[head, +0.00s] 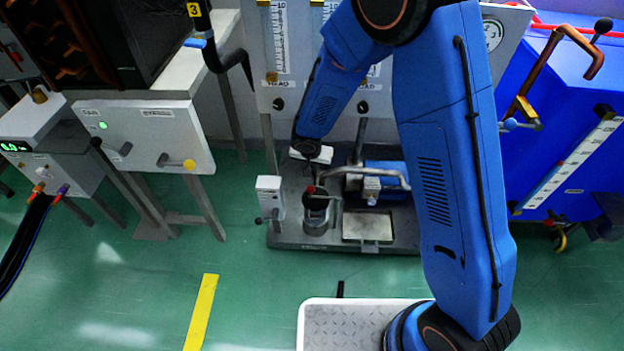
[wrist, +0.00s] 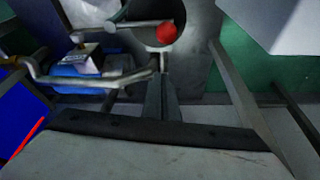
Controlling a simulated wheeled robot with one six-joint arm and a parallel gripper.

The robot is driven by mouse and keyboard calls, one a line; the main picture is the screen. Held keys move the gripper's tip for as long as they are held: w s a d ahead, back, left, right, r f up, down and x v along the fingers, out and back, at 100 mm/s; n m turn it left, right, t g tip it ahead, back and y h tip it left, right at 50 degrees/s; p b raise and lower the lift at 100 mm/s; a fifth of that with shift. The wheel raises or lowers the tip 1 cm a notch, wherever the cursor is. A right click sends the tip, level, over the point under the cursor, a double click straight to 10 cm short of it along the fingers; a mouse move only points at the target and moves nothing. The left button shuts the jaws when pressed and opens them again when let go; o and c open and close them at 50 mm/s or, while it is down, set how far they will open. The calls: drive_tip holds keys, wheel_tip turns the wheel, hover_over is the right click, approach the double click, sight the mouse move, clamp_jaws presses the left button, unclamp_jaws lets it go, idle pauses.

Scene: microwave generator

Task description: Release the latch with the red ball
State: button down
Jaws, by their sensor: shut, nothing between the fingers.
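The red ball (wrist: 166,33) sits at the end of a thin metal latch rod (wrist: 135,24) in the wrist view, in front of a grey cylindrical part (wrist: 196,50). The ball also shows small in the head view (head: 311,189), on the equipment stand at the back. My gripper (wrist: 162,72) is shut and empty. Its fingertips are just below the ball in the wrist picture; I cannot tell whether they touch it. In the head view my arm reaches down to the stand, and the fingers are too small to make out clearly.
A bent metal pipe (wrist: 85,80) and a blue motor-like unit (wrist: 78,66) lie left of my fingers in the wrist view. A small white box (head: 269,196) stands left of the ball in the head view. Green floor (head: 250,285) in front is mostly clear.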

drive_tip(key=shift+s+a+f, duration=0.2)
drive_tip(key=shift+s+f, duration=0.45)
drive_tip(key=shift+s, duration=0.15)
drive_tip(key=shift+s+a+f, duration=0.15)
drive_tip(key=shift+s+f, duration=0.5)
drive_tip(key=shift+s, duration=0.15)
drive_tip(key=shift+a, duration=0.1)
